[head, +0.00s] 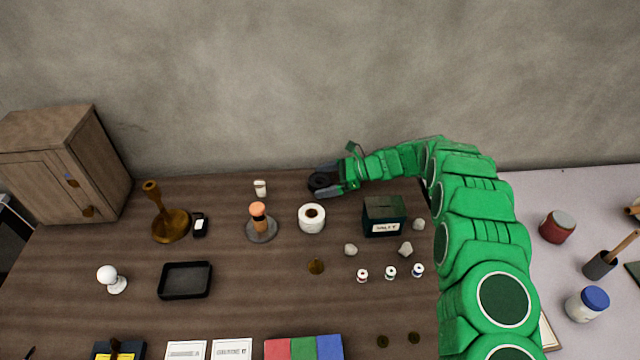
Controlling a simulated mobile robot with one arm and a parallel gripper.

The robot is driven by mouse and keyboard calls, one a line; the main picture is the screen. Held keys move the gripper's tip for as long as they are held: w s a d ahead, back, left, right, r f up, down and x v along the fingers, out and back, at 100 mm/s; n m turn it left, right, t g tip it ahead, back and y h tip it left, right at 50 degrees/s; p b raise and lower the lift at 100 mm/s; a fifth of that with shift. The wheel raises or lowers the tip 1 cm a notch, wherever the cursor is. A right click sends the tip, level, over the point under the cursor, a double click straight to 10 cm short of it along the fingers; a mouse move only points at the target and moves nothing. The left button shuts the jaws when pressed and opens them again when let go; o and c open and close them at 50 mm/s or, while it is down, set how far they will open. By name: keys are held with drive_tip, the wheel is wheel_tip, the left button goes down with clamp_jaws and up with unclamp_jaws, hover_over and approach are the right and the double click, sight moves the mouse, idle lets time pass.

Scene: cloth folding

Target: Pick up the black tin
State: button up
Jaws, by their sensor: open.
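A small round black object, which looks like the black tin (319,181), lies at the back of the wooden table near the wall. My gripper (325,182) reaches in from the right, low over the table, with its open jaws at this object. The dark fingers and the dark object overlap in the picture, so I cannot tell whether they touch. The jaws partly hide the object.
A white roll (312,218) stands in front of my gripper, and a dark green box (384,216) stands front right. A small white container (260,188) is to the left. A shallow black tray (160,281) lies front left.

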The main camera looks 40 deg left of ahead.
sight(324, 181)
drive_tip(key=shift+s+a, duration=0.1)
drive_tip(key=shift+a, duration=0.05)
drive_tip(key=c, duration=1.3)
drive_tip(key=shift+r, duration=0.6)
wheel_tip(324, 181, up, 2)
drive_tip(key=shift+r, duration=0.2)
drive_tip(key=s+d+r, duration=0.6)
drive_tip(key=d, duration=0.1)
drive_tip(key=s+d+r, duration=0.3)
drive_tip(key=shift+d+r, duration=0.15)
drive_tip(key=shift+d, duration=0.2)
